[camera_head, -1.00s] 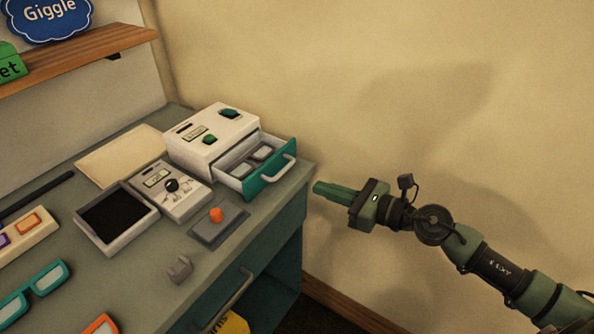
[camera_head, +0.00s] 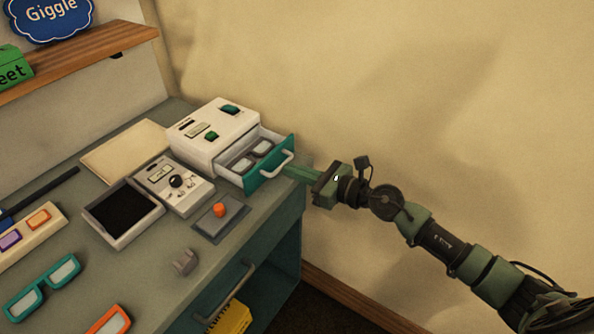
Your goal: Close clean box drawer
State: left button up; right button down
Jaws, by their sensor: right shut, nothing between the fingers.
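A white box (camera_head: 208,132) with green buttons stands at the back right of the counter. Its drawer (camera_head: 268,172), with a teal front and a white handle (camera_head: 276,168), is pulled out toward the right front. A pair of glasses (camera_head: 250,157) lies in the drawer. My right gripper (camera_head: 296,172) is shut and empty. Its fingertips point left, close to the handle side of the drawer front; I cannot tell whether they touch it. My left gripper is not in view.
A grey device with a black knob (camera_head: 176,181), a black-bottomed tray (camera_head: 123,212) and a plate with an orange button (camera_head: 220,211) lie in front of the box. The wall is behind my right arm.

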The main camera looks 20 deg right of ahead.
aim_at(260, 153)
jog(key=x, duration=0.3)
jog(key=r+x, duration=0.1)
jog(key=x, duration=0.6)
jog(key=shift+w+a+r+p, duration=0.15)
jog(key=shift+w+r+p, duration=0.1)
jog(key=shift+w+p, duration=0.15)
jog(key=shift+s+r, duration=0.1)
